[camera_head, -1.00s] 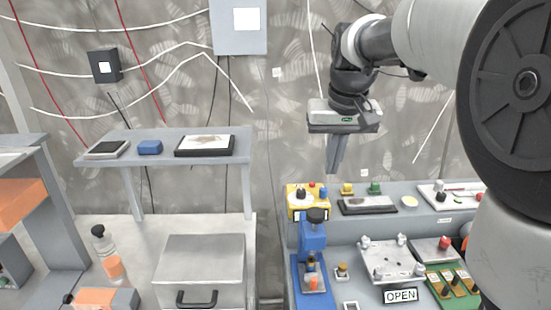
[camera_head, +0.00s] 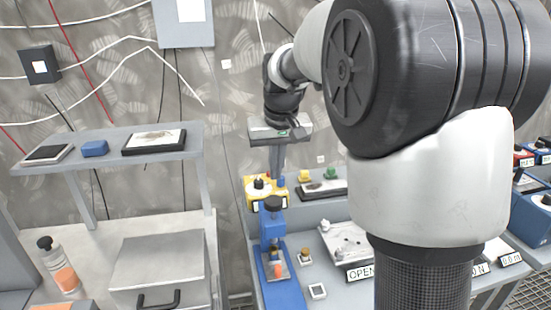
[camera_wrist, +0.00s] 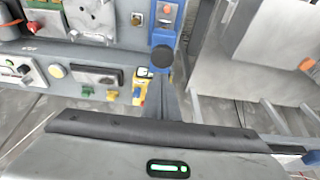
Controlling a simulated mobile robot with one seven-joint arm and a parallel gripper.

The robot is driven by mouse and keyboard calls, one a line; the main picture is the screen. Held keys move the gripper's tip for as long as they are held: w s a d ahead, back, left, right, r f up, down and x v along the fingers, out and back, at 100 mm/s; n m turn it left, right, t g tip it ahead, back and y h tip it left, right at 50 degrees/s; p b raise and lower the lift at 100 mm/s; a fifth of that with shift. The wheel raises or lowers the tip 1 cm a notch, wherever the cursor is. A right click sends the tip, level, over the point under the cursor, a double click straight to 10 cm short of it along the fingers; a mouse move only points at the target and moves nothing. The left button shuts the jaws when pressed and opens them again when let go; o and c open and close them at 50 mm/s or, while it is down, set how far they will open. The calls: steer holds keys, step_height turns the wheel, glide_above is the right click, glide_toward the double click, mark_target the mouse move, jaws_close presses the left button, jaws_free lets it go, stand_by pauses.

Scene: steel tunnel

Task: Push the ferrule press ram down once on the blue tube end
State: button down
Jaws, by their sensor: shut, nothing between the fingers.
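The ferrule press is a blue stand (camera_head: 274,232) with a black round knob (camera_head: 272,203) on top of its ram, on the grey bench. Small orange and pale parts (camera_head: 278,270) sit low in the press; I cannot make out the blue tube end among them. My gripper (camera_head: 275,172) is shut and empty, pointing down above the black knob, with a small gap showing. In the wrist view the knob (camera_wrist: 162,56) is just beyond the shut fingers (camera_wrist: 163,105), and the press body (camera_wrist: 163,37) is partly hidden behind it.
A yellow box (camera_head: 258,188) with a black knob stands close behind the press. A pale fixture plate (camera_head: 344,240) is to its right. A grey lidded box (camera_head: 160,268) with a handle is to its left. My arm hides much of the right bench.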

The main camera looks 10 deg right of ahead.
mark_target(275, 202)
steer(key=x, duration=0.4)
steer(key=s+x, duration=0.1)
steer(key=x, duration=0.2)
steer(key=shift+f, duration=0.2)
step_height(275, 202, down, 4)
steer(key=b, duration=0.2)
steer(key=shift+r+b, duration=0.1)
steer(key=shift+b, duration=0.3)
steer(key=shift+s, duration=0.1)
step_height(275, 202, up, 6)
steer(key=p, duration=0.4)
steer(key=shift+p, duration=0.35)
steer(key=v, duration=0.8)
steer(key=shift+s+r, duration=0.2)
steer(key=shift+r, duration=0.1)
